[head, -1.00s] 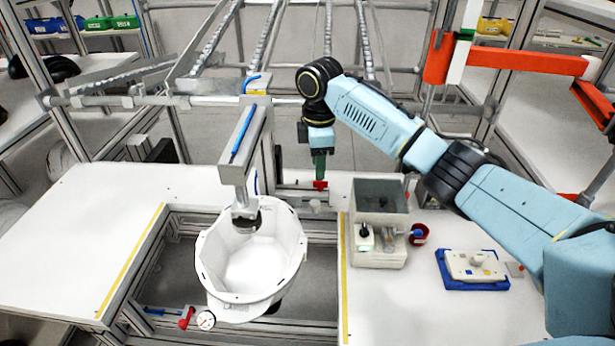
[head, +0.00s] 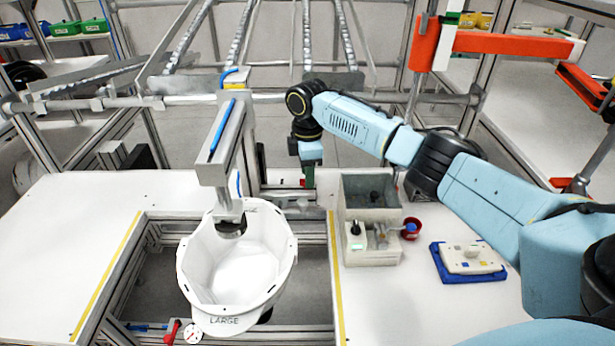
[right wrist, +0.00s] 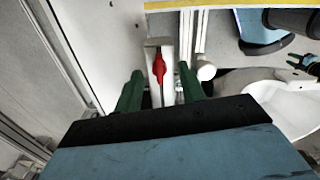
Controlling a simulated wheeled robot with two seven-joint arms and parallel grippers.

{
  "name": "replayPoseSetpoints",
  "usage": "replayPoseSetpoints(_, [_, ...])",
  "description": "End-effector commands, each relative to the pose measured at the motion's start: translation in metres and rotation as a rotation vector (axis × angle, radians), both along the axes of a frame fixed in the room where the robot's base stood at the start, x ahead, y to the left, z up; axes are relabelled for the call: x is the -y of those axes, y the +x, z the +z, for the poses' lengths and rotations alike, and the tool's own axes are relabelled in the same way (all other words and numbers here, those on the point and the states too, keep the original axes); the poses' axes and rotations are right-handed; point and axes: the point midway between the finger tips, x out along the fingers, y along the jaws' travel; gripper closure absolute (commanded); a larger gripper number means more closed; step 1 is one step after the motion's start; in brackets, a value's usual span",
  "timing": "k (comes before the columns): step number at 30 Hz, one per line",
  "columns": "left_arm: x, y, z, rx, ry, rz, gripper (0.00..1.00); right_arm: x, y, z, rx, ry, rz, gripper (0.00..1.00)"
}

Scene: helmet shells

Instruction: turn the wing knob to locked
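The red wing knob (right wrist: 158,66) sits on a pale grey bracket in the right wrist view, its wings running roughly up and down in the picture. In the head view only a small red part of it (head: 303,183) shows beside my right gripper. My right gripper (right wrist: 160,84) is open, with one green finger on each side of the knob's line. The knob shows in the gap between them; I cannot tell whether either finger touches it. In the head view my right gripper (head: 309,177) points down behind the helmet shell.
A white helmet shell (head: 215,285) marked LARGE hangs under a grey arm fixture (head: 222,150). The table's left part (head: 60,240) is clear.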

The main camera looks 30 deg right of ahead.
Motion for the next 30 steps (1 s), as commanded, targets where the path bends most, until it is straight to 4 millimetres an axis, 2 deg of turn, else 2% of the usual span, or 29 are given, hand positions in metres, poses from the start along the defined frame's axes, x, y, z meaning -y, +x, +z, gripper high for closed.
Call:
replayPoseSetpoints(5, [0.0003, 0.0018, -0.0011, 0.003, -0.001, 0.0, 0.64, 0.0002, -0.0003, -0.0139, 0.0, -0.001, 0.0, 0.6])
replayPoseSetpoints(14, [-0.0002, -0.0052, -0.0015, -0.008, 0.001, 0.0, 0.64, 0.0001, 0.0, -0.0154, 0.001, 0.0, 0.0, 0.6])
replayPoseSetpoints(23, [-0.0004, -0.0072, -0.0017, -0.011, 0.001, 0.0, 0.64, 0.0, 0.0, -0.0151, 0.001, 0.0, 0.0, 0.99])
replayPoseSetpoints(30, [-0.0005, -0.0073, 0.0013, -0.011, 0.001, 0.0, 0.64, -0.0002, -0.0002, -0.0143, 0.0, 0.0, -0.012, 1.0])
